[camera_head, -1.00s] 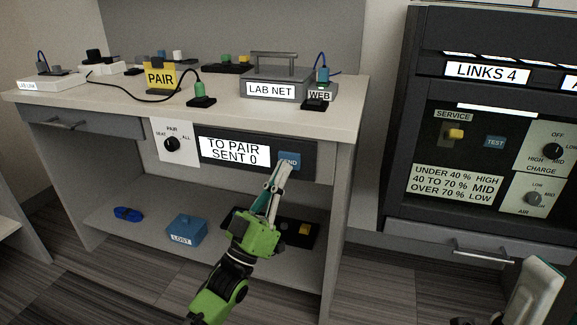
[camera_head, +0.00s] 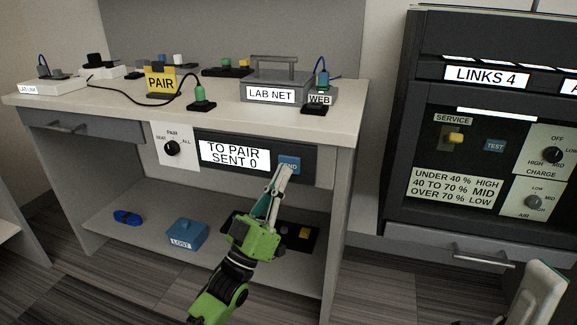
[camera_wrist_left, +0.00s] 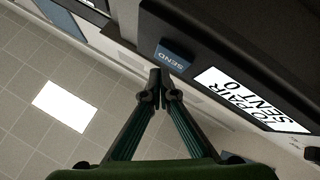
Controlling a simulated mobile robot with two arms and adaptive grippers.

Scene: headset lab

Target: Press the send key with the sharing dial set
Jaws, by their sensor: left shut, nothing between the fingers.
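The blue send key (camera_head: 291,163) is at the right end of the dark panel under the bench top; it also shows in the wrist view (camera_wrist_left: 172,58). The display (camera_head: 234,153) beside it reads "TO PAIR SENT 0". The sharing dial (camera_head: 171,149) is a black knob on a white plate marked PAIR and ALL, with a third label at left. Its pointer is too small to read surely. My left gripper (camera_head: 284,169) is shut and empty, its tips at the key's lower left edge in the head view. In the wrist view the tips (camera_wrist_left: 160,87) appear just short of the key; contact is unclear.
The bench top holds a yellow PAIR sign (camera_head: 160,80), a LAB NET box (camera_head: 272,92) and cables. A blue LOST box (camera_head: 186,234) and a dark tray are on the shelf below. A dark cabinet (camera_head: 397,130) stands at right.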

